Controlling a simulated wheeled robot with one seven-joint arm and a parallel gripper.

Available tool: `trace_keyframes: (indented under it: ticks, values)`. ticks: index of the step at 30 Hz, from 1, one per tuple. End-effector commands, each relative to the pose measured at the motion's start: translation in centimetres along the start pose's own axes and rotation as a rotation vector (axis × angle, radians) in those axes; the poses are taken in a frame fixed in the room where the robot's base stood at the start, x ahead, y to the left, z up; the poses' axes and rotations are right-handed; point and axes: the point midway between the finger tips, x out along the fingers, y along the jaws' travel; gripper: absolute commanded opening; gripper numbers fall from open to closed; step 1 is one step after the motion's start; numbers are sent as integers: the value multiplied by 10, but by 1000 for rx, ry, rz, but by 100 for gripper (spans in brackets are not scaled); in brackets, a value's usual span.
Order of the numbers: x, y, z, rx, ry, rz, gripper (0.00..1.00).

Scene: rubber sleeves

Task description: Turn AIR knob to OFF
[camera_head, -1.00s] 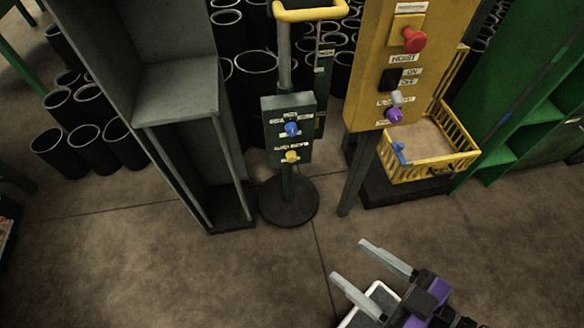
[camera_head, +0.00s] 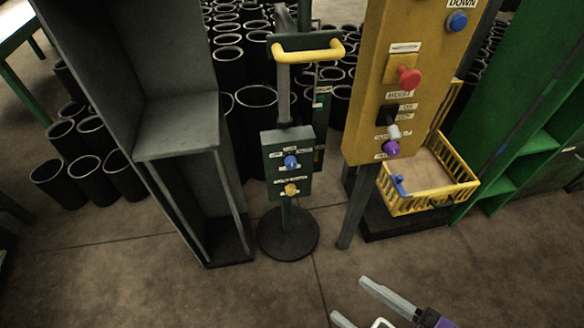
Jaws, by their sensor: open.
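A small dark green control box (camera_head: 288,165) stands on a post with a round black base. It carries a blue knob (camera_head: 290,162) above and a yellow knob (camera_head: 291,189) below, each with small white labels that I cannot read, so I cannot tell which knob is AIR. A yellow panel (camera_head: 365,137) to its right has a red button (camera_head: 409,77), a purple knob (camera_head: 391,149) and a readable HOIST label. My gripper (camera_head: 348,299) is at the bottom right, open and empty, apart from both panels. Its lower part is cut off by the frame edge.
A yellow handle (camera_head: 307,49) juts out above the green box. A tall grey cabinet (camera_head: 177,124) stands to its left. A yellow basket (camera_head: 447,190) and green shelving (camera_head: 535,150) are at the right. Black rubber sleeves fill the back. The front floor is clear.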

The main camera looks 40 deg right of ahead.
Motion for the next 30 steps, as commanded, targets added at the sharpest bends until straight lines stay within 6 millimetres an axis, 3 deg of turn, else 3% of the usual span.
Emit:
trace_keyframes:
  ticks: [5,14,23,30]
  values:
    - [29,5,-13,6,88,24,58]
    - [126,33,11,152,244,101,58]
    - [237,84,30,372,383,187,58]
    - [328,143,39,583,479,279,58]
